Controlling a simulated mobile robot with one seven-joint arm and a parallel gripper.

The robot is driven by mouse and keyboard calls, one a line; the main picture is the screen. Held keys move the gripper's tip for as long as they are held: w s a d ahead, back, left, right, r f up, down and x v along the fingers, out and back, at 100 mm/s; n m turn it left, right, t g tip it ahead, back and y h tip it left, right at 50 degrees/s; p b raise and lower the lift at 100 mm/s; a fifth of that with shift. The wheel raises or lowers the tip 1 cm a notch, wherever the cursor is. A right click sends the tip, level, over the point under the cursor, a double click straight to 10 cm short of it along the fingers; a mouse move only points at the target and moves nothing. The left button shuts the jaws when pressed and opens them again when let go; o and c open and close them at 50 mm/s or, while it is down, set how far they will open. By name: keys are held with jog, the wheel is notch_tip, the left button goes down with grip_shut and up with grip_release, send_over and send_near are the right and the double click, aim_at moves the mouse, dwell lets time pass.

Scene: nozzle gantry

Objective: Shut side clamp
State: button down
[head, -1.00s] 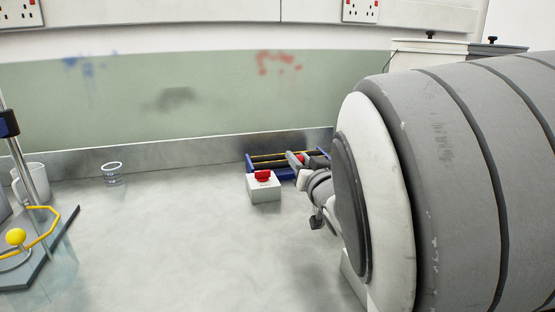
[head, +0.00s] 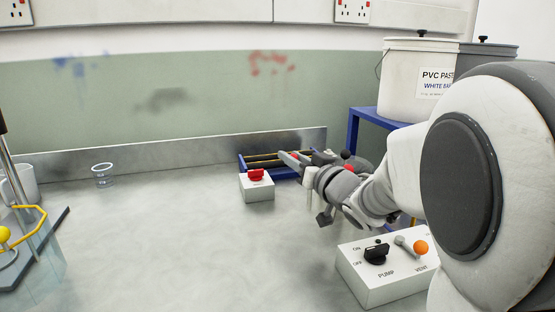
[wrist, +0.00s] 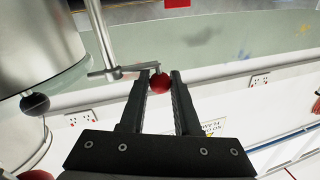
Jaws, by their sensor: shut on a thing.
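In the wrist view a red ball knob (wrist: 160,84) sits at the end of a thin metal lever (wrist: 122,71). I take this lever to be the side clamp's handle. My gripper (wrist: 160,76) has its two dark fingers on either side of the knob and is shut on it. The lever joins an upright metal rod beside a large silver cylinder (wrist: 40,45). In the head view my gripper (head: 289,158) is at the back of the bench by a blue frame with dark bars (head: 262,161).
A white box with a red button (head: 256,187) stands just left of my gripper. A pump and vent control box (head: 385,272) is below my arm. A clear cup (head: 103,175) is at left. The bench middle is clear.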

jog(key=shift+a+f, duration=0.1)
jog(key=shift+f, duration=0.1)
jog(key=c, duration=0.9)
grip_release()
notch_tip(320, 180, up, 4)
jog(key=p, duration=0.2)
jog(key=shift+r+p, duration=0.2)
jog(key=shift+p, duration=0.1)
jog(key=shift+s+d+r+p, duration=0.85)
jog(key=shift+d+r, duration=0.25)
jog(key=shift+d, duration=0.65)
jog(key=shift+s+d+r+p, duration=0.7)
jog(key=shift+s+d+r, duration=0.35)
jog(key=shift+d, duration=0.7)
jog(key=shift+s+d+r+p, duration=0.75)
jog(key=shift+d+r, duration=0.45)
jog(key=shift+d, duration=0.55)
jog(key=shift+d, duration=0.1)
